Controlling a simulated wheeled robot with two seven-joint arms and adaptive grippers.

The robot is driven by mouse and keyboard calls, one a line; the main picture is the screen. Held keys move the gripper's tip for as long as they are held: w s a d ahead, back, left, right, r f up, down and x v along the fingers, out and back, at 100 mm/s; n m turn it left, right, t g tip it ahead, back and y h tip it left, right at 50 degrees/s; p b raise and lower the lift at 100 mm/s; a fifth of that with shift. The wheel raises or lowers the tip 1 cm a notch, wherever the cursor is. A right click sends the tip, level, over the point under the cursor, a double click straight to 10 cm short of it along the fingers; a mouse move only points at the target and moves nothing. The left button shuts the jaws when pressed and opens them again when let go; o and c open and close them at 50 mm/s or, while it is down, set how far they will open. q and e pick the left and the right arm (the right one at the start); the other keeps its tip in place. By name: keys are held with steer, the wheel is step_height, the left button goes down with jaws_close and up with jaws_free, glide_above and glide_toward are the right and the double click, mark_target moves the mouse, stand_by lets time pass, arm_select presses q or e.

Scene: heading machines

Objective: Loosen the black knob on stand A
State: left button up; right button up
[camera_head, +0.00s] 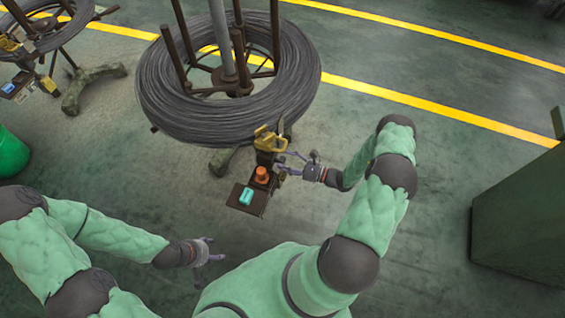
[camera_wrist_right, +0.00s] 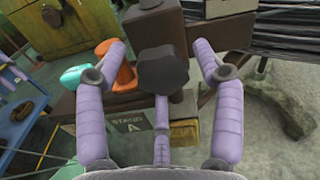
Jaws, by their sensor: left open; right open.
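Stand A (camera_head: 258,197) is a dark post assembly with a small tray, beside the wire coil. In the right wrist view its brown body carries a label "STAND A" (camera_wrist_right: 130,123). The black knob (camera_wrist_right: 163,71) sticks out from the stand toward the right wrist camera; I cannot make it out in the head view. My right gripper (camera_head: 288,163) is open at the stand's right side. In the wrist view its two purple side fingers stand on either side of the knob, with gaps, and another finger lies below it. My left gripper (camera_head: 207,251) is open and empty, low and left, away from the stand.
An orange piece (camera_head: 261,175) and a teal block (camera_head: 246,196) are on the stand, below a yellow part (camera_head: 268,140). A large wire coil (camera_head: 160,100) stands behind. A second coil stand is at upper left, a green drum (camera_head: 10,153) below it, and a green cabinet (camera_head: 520,215) at right.

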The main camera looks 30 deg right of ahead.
steer(key=shift+w+a, duration=0.45)
steer(key=shift+w, duration=0.05)
steer(key=c, duration=1.1)
steer(key=shift+r, duration=0.1)
